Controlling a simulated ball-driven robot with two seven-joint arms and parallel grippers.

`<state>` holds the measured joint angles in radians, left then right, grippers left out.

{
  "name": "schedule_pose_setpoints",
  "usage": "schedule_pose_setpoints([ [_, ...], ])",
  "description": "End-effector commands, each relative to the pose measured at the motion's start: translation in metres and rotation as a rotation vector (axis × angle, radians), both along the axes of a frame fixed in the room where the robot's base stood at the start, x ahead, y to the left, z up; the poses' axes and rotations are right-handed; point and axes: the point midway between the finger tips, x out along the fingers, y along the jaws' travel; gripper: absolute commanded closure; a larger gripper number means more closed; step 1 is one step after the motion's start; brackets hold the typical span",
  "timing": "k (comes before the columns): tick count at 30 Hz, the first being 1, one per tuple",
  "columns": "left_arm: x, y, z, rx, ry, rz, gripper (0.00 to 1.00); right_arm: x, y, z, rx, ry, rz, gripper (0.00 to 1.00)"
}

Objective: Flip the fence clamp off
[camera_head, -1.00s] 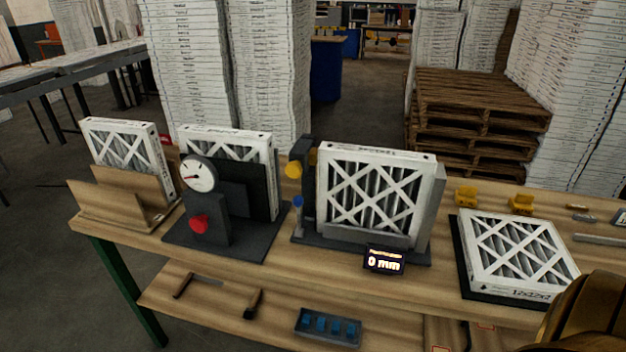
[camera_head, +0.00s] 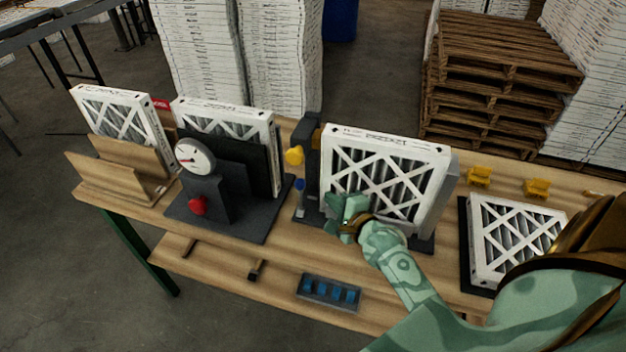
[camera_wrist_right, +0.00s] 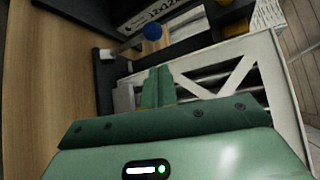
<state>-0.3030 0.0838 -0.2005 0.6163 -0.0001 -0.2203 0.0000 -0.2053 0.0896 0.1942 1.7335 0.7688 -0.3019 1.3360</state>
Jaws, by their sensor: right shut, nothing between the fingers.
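In the head view a boxed filter (camera_head: 385,170) stands upright in the middle fixture (camera_head: 425,243). At the fixture's left end are a yellow knob (camera_head: 294,156) on a dark post (camera_head: 313,150) and a small upright lever with a blue knob (camera_head: 300,185). The blue knob also shows in the right wrist view (camera_wrist_right: 152,31), beyond the fingers. I cannot tell for sure which part is the fence clamp. My green right gripper (camera_head: 343,212) is shut and empty in front of the filter's lower left, right of the blue-knobbed lever and apart from it. My left gripper is not in view.
A dial gauge stand (camera_head: 194,156) with a red knob (camera_head: 197,205) is left of the fixture. A filter in a wooden rack (camera_head: 115,165) stands at far left. Another filter (camera_head: 515,235) lies at right near yellow clips (camera_head: 479,176). A blue parts tray (camera_head: 330,291) sits on the lower shelf.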

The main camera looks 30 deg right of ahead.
Motion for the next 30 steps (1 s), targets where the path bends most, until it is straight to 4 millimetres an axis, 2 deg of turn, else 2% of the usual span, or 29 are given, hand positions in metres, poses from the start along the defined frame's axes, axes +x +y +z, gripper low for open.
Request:
schedule_pose_setpoints([
  [8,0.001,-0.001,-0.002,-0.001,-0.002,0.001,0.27,0.008,0.000,-0.003,-0.004,0.000,0.002,1.00],
  [21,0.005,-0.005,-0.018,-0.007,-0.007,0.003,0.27,0.079,-0.003,-0.023,-0.006,0.002,0.002,1.00],
  [25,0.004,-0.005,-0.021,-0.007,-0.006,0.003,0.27,0.091,-0.003,-0.026,-0.006,0.003,0.003,1.00],
  [30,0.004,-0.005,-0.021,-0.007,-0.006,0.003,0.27,0.097,-0.003,-0.026,-0.006,0.003,0.003,1.00],
])
